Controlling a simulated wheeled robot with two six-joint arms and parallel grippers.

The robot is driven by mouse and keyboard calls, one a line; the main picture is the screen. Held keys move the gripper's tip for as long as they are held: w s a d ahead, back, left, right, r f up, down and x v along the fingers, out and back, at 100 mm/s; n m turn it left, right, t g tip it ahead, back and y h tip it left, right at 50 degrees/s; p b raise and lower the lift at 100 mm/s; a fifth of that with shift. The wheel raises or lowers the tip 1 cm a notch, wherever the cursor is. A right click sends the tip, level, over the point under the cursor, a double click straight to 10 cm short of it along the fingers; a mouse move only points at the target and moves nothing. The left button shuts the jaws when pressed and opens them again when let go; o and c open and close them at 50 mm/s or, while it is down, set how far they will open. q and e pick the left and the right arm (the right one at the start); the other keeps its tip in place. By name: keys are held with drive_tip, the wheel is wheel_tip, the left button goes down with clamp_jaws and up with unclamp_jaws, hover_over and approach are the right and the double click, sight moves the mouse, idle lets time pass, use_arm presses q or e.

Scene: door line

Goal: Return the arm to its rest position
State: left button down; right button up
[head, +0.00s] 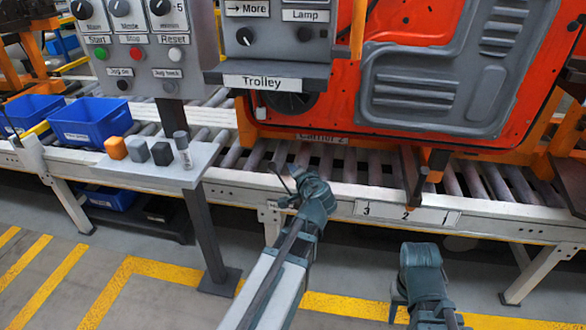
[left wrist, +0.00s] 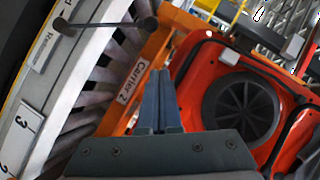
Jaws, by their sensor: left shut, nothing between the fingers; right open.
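My left arm reaches up from the bottom centre of the head view. Its gripper (head: 312,190) is over the near rail of the roller conveyor (head: 340,205), seen from behind, its fingertips hidden. In the left wrist view the two fingers (left wrist: 158,105) are together, with nothing between them, pointing toward the orange carrier labelled "Carrier 2" (left wrist: 140,78). A dark bar-shaped handle (left wrist: 105,23) lies to their upper left, apart from them. My right gripper (head: 420,262) is low at the bottom right of the head view, before the conveyor and empty; its fingertips are hard to make out.
A red door (head: 440,80) hangs on the carrier behind. Blue bins (head: 88,120) are further left. Open floor with yellow lines is in front.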

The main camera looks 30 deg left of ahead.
use_arm(q)
drive_tip(key=shift+d, duration=0.1)
drive_tip(key=s+d+f+g+h, duration=0.3)
drive_tip(key=s+d+f+g, duration=0.15)
drive_tip(key=s+d, duration=0.45)
drive_tip(key=s+d+f+g+h, duration=0.3)
drive_tip(key=s+d+f, duration=0.3)
drive_tip(key=d, duration=0.4)
drive_tip(key=s+d+f+g+h, duration=0.3)
drive_tip(key=s+d+f, duration=0.2)
drive_tip(key=s+d, duration=0.4)
wheel_tip(320, 180, up, 18)
drive_tip(key=w+p, duration=0.1)
drive_tip(key=p, duration=1.7)
drive_tip(key=shift+w+d+r+m, duration=0.2)
drive_tip(key=shift+w+d+m, duration=0.05)
drive_tip(key=shift+d+m, duration=0.1)
drive_tip(key=shift+a, duration=0.1)
